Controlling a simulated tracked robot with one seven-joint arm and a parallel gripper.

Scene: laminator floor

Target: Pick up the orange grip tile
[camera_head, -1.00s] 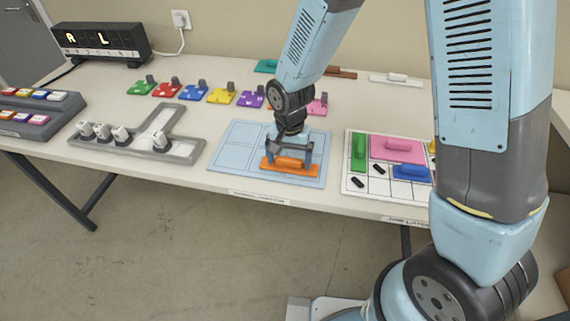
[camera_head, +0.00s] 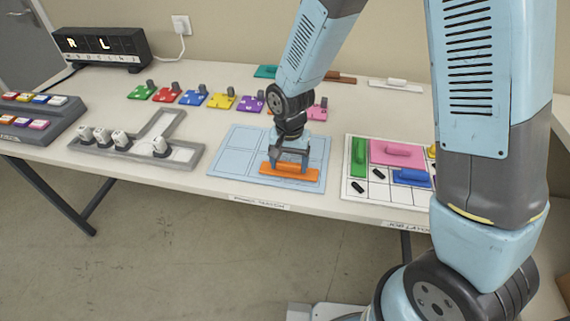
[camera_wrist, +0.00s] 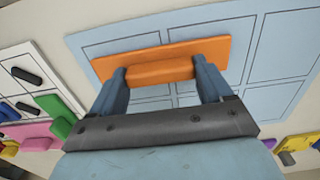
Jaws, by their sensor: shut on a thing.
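The orange grip tile (camera_head: 291,170) is a flat orange plate with a raised bar. It lies at the front right of the light blue gridded board (camera_head: 235,160). My gripper (camera_head: 290,163) is over the tile, with its fingers shut on the bar. In the wrist view, the two fingers (camera_wrist: 161,77) stand at either end of the orange bar, and the orange tile (camera_wrist: 205,50) spans across the blue board (camera_wrist: 270,100). I cannot tell whether the tile is clear of the board.
A white layout board (camera_head: 358,198) with green, pink and blue tiles stands to the right. A grey T-shaped tray (camera_head: 185,135) with white blocks is at the left. Several coloured tiles, including a yellow one (camera_head: 222,101), line the back. A black sign box (camera_head: 100,42) stands behind.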

